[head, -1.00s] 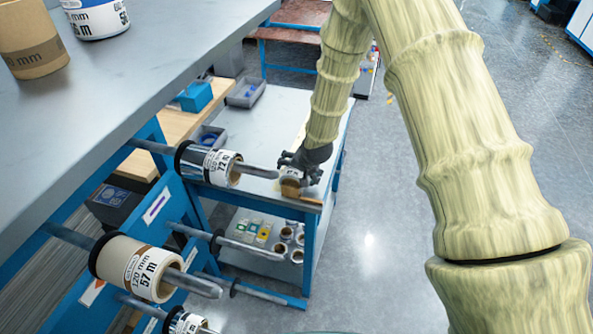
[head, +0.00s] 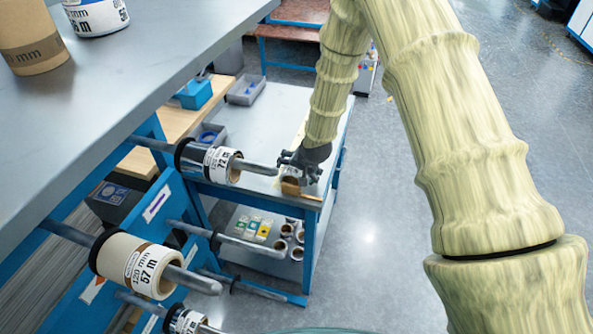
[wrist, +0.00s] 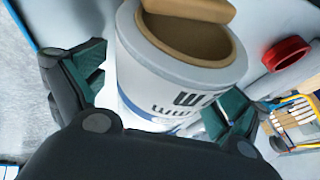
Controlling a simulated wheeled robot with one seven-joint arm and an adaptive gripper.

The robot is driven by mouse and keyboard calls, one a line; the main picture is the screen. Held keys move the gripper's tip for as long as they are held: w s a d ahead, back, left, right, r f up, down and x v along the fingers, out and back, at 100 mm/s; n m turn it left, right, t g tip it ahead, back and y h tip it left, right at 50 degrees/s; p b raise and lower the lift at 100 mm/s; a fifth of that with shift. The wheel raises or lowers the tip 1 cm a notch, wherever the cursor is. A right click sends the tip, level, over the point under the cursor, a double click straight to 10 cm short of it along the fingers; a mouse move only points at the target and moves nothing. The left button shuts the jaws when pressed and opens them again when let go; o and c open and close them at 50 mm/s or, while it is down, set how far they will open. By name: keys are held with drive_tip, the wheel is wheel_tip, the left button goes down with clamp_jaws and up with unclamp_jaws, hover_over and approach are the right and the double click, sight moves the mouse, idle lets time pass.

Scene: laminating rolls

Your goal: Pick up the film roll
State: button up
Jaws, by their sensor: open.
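The film roll (wrist: 185,75) has a white label band with dark print and a brown core. In the wrist view it stands large between the two fingers of my gripper (wrist: 160,95). The fingers are open, one on each side of the roll, and I cannot tell whether either touches it. In the head view my gripper (head: 303,162) is over the end of the grey-topped bench (head: 262,125). There the roll (head: 291,181) is mostly hidden under the gripper.
A dark roll (head: 222,165) sits on a rod whose tip points close to my gripper. A cream roll (head: 140,265) is on a nearer rod. A brown block (head: 309,191) lies at the bench's near edge. Grey trays (head: 245,90) stand farther back. Open floor lies right of the bench.

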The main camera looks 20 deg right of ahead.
drive_tip(key=c, duration=1.3)
drive_tip(key=shift+r, duration=0.1)
drive_tip(key=shift+r+b, duration=1.3)
drive_tip(key=shift+r, duration=3.85)
